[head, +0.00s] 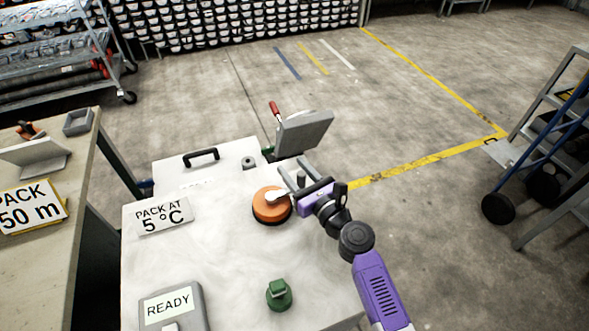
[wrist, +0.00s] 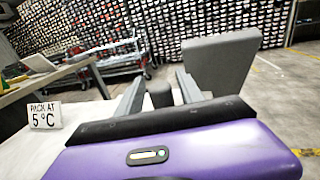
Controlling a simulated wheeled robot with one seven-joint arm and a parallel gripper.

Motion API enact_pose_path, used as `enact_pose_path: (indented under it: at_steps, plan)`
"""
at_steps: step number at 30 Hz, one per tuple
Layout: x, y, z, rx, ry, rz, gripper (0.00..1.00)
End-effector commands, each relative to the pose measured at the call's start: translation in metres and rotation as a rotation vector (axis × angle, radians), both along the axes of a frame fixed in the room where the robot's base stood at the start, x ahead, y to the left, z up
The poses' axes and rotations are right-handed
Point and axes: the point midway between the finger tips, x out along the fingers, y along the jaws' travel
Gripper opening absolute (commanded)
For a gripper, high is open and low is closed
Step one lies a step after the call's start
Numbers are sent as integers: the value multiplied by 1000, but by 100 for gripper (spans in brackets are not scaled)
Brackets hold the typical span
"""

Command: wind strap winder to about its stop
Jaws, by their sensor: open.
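The strap winder looks to be the round orange hub (head: 270,207) with a pale crank arm, on the white cabinet top in the head view. A dark upright knob (head: 301,178) stands at the right of the hub, seemingly on the end of the crank. My gripper (head: 293,175) is open beside the hub, its two fingers level and pointing away. In the wrist view the dark knob (wrist: 160,95) shows between the fingers (wrist: 158,90), with no clear contact. The hub is not visible in the wrist view.
A tilted grey panel (head: 304,132) stands just beyond my fingers, with a red handle (head: 273,108) behind it. A green knob (head: 279,294), a READY box (head: 175,308) and a "PACK AT 5 °C" sign (head: 163,216) are on the cabinet. A bench (head: 60,240) stands left.

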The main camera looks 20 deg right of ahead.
Motion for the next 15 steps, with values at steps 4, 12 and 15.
enact_pose_path:
  at_steps: [4,12,15]
  plan:
    - [-3,-1,0,0,0,-1,44]
    - [-40,-8,-1,1,1,-2,44]
    - [-56,-11,-1,1,1,-1,44]
